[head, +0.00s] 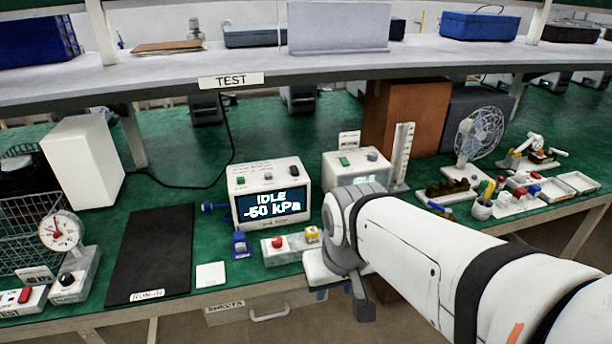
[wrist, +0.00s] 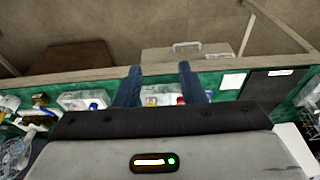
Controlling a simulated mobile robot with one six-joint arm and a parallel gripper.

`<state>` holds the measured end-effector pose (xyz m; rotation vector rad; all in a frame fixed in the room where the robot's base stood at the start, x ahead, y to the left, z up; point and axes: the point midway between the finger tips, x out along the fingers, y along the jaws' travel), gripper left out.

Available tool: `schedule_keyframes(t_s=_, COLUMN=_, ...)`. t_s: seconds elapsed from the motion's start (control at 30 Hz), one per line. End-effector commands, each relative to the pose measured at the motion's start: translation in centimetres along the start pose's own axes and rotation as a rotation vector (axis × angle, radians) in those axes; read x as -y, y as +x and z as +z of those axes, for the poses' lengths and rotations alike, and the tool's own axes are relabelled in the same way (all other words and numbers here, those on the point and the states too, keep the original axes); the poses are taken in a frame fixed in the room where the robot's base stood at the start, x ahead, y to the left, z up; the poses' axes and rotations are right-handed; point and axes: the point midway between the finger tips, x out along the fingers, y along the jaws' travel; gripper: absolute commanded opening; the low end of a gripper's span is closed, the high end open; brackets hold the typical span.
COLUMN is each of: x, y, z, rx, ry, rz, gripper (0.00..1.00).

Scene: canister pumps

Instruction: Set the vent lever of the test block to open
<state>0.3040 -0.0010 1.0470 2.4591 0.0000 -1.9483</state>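A grey block with a round dial gauge (head: 60,231) and a black knob (head: 66,279) stands at the left of the bench. No label names it the test block, and I cannot tell whether the knob is its vent lever or how it is set. A white instrument (head: 268,195) under the TEST sign reads IDLE, -50 kPa. In front of it is a low white block (head: 283,256) with a red button and a yellow part. My gripper (wrist: 160,68) is open and empty in the wrist view, its two dark blue fingers apart, at the bench's front edge.
A black mat (head: 151,250), a white pad (head: 210,275) and a small blue item (head: 241,245) lie on the green bench. A second instrument (head: 357,168), a fan (head: 480,135) and trays stand to the right. A shelf (head: 300,62) spans above. A wire basket (head: 30,225) is at far left.

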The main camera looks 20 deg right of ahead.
Motion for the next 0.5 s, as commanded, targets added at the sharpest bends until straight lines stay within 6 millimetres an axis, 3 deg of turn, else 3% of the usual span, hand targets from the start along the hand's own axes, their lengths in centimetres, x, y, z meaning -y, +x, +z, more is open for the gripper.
schedule_keyframes(t_s=0.33, x=-0.1, y=-0.1, z=-0.3, rx=0.002, ry=-0.003, rz=0.0, gripper=0.36)
schedule_keyframes(t_s=0.5, x=-0.9, y=-0.9, z=-3.7, rx=0.023, ry=-0.031, rz=0.006, gripper=0.36)
